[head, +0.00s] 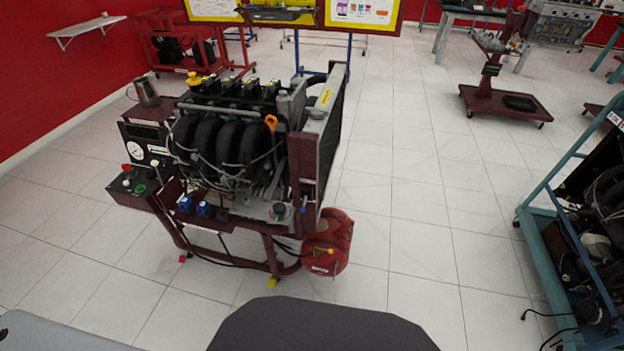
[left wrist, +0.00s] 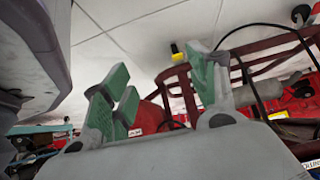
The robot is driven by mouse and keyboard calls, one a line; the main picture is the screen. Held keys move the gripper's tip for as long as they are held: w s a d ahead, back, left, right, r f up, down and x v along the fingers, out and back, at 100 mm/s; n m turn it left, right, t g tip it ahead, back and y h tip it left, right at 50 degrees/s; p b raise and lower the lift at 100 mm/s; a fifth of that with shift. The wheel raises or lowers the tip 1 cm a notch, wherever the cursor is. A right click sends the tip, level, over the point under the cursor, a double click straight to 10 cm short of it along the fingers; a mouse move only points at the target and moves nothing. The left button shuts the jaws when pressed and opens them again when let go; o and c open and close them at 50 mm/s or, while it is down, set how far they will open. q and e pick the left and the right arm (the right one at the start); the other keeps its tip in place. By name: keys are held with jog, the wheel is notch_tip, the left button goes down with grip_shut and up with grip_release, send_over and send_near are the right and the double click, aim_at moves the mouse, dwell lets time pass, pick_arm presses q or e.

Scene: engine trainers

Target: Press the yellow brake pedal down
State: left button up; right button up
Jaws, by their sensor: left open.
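No part in view clearly reads as a brake pedal. In the head view, an engine trainer (head: 232,140) on a dark red frame stands left of centre. A red tank (head: 327,240) at its lower right carries a small yellow part (head: 330,251). A yellow foot cap (head: 273,282) sits at the frame's bottom; a yellow cap (left wrist: 177,48) also shows in the left wrist view. My left gripper (left wrist: 163,92) shows there with its green-padded fingers apart and nothing between them, the dark red frame and red parts behind. My right gripper is in neither view.
A teal-framed trainer (head: 545,195) stands at the right edge. A dark red stand (head: 500,100) and white-topped bench lie further back. Open white tiled floor (head: 400,230) lies between the two trainers. A red wall (head: 60,80) is at the left.

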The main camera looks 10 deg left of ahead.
pick_arm(q)
jog(key=s+d+r+m+g+p, duration=0.1)
jog(key=s+r+g+p, duration=0.6)
jog(key=s+r+p, duration=0.8)
jog(key=s+d+p, duration=0.1)
jog(key=p, duration=0.6)
jog(key=shift+d+g+y, duration=0.3)
jog(key=shift+d, duration=0.1)
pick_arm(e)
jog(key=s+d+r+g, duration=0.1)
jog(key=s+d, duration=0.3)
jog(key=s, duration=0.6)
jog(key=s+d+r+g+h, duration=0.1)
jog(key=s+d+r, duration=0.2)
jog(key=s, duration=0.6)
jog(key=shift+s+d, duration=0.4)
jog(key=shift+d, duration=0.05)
pick_arm(q)
jog(key=shift+r, duration=0.1)
